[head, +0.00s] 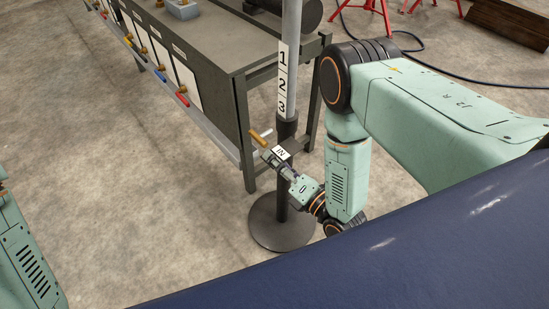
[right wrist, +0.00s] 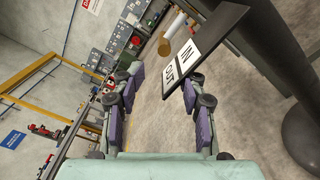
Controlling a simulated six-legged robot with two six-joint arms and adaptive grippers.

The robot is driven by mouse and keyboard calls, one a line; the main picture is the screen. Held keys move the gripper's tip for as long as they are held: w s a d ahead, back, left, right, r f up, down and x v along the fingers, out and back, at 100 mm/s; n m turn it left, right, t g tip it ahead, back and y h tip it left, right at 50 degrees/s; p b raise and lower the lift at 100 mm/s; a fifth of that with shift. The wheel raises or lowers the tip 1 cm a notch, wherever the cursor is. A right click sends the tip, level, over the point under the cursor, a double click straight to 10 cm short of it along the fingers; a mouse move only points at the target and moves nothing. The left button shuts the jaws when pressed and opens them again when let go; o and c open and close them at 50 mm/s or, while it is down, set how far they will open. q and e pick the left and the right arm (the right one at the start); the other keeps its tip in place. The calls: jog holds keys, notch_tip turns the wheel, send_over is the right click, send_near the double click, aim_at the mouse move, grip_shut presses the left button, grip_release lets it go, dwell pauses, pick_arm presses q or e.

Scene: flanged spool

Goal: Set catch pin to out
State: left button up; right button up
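The catch pin (head: 260,139), with a tan knob and a pale shank, sticks out beside a dark block on a post in the head view. It also shows at the top of the right wrist view (right wrist: 171,42). A plate on the block reads IN in the head view (head: 282,153); the wrist view shows IN and OUT (right wrist: 188,60). My right gripper (head: 272,165) is just below the knob, and its fingers stand apart with nothing between them in the wrist view (right wrist: 157,88). I cannot tell the pin's setting. My left gripper is out of view.
The post (head: 287,128) carries numbers 1, 2, 3 and stands on a round base (head: 283,232). A grey bench (head: 215,70) with colored handles is close behind it. Red stands (head: 372,12) and a cable lie beyond. Open floor is at left.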

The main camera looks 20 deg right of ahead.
aim_at(261, 139)
jog(key=shift+w+d+r+b, duration=0.1)
jog(key=shift+w+d+b, duration=0.05)
jog(key=shift+w+b, duration=0.35)
jog(key=shift+w+d+r+b, duration=0.1)
jog(key=shift+w+d+b, duration=0.05)
jog(key=shift+w+b, duration=0.3)
jog(key=m, duration=0.5)
jog(key=m+b, duration=0.1)
jog(key=m, duration=0.3)
jog(key=shift+d+r+m, duration=0.15)
jog(key=shift+m, duration=0.25)
jog(key=m, duration=0.3)
jog(key=shift+s+m, duration=0.2)
jog(key=shift+m, duration=0.1)
jog(key=b+x, duration=0.1)
jog(key=x, duration=0.3)
jog(key=b+x, duration=0.1)
jog(key=x, duration=0.1)
jog(key=shift+w+a+f+b, duration=0.2)
jog(key=shift+f+b, duration=0.05)
jog(key=shift+b, duration=0.1)
jog(key=shift+w+a+r, duration=0.1)
jog(key=shift+w+a, duration=0.1)
jog(key=shift+w, duration=0.5)
jog(key=shift+c, duration=0.4)
grip_shut()
